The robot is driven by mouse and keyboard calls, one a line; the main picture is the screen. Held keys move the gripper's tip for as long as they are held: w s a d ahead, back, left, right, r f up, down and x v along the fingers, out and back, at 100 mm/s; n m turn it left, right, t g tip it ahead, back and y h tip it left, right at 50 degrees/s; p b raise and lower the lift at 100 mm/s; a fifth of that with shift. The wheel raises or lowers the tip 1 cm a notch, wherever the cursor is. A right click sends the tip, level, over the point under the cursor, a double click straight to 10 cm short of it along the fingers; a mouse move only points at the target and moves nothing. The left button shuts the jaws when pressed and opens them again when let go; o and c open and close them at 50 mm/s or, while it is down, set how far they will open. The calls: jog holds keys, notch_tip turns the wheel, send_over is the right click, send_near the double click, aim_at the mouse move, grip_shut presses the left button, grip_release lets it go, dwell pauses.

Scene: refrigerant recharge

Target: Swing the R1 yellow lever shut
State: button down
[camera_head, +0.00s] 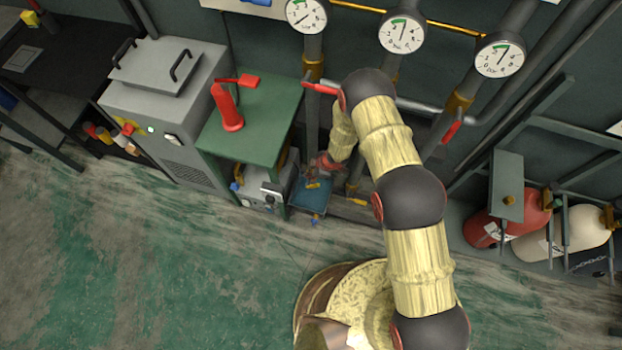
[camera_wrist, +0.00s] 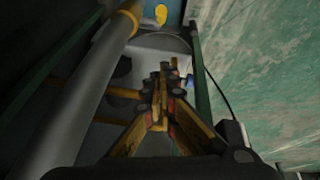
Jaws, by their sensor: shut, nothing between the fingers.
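A small yellow part (camera_head: 312,185), possibly the R1 yellow lever, shows over a small blue panel (camera_head: 322,199) at the centre of the head view. No R1 label is readable, so I cannot tell for sure. A rounded yellow piece (camera_wrist: 161,14) also shows at the top of the wrist view, against blue. My gripper (camera_wrist: 165,75) is shut and empty, its fingertips together, apart from that yellow piece in the picture. In the head view my gripper (camera_head: 324,165) is small and partly hidden by my arm, close to the yellow part. The lever's angle is unclear.
A grey pipe (camera_wrist: 85,90) runs along the left of my gripper, and a green post (camera_wrist: 200,75) stands on its right. Red and cream cylinders (camera_head: 565,238) lie at right. The floor is open at lower left.

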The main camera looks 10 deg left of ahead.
jog(key=b, duration=0.3)
send_over(310, 186)
jog(key=a, duration=0.3)
notch_tip(310, 186, down, 8)
jog(key=d+f+b, duration=0.1)
jog(key=d+f, duration=0.1)
jog(key=d, duration=0.1)
jog(key=shift+f, duration=0.25)
